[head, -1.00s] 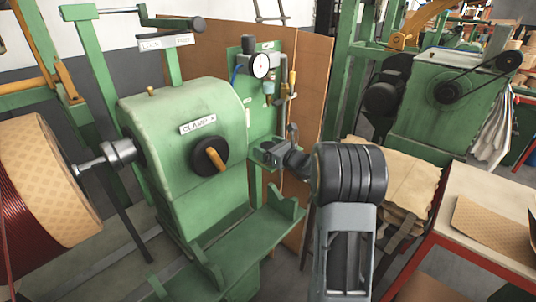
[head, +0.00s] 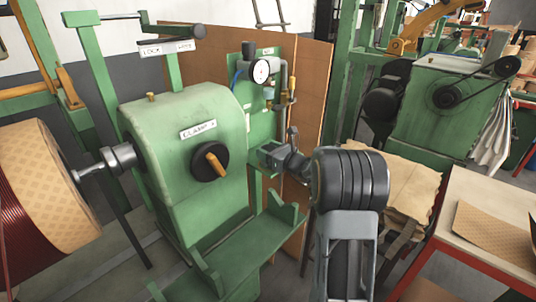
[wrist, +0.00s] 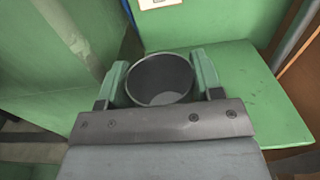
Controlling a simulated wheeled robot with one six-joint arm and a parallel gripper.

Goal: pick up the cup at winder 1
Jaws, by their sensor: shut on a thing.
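The cup (wrist: 160,92) is a dark grey, round, open-topped vessel in the wrist view, seen from above, and its inside looks empty. The two green fingers of my gripper (wrist: 162,80) stand on its left and right sides and close on it. A green ledge (wrist: 250,95) lies below and to the right; I cannot tell whether the cup touches it. In the head view my gripper (head: 270,156) is beside the right side of the green winder (head: 185,130), below the dial gauge. The cup cannot be clearly made out there.
The gauge (head: 261,72) and its pipes are on a green panel just above my gripper. A brown board (head: 310,90) stands behind. A black knob (head: 209,161) with an orange handle sticks out of the winder. A red-framed table (head: 480,220) is at the right.

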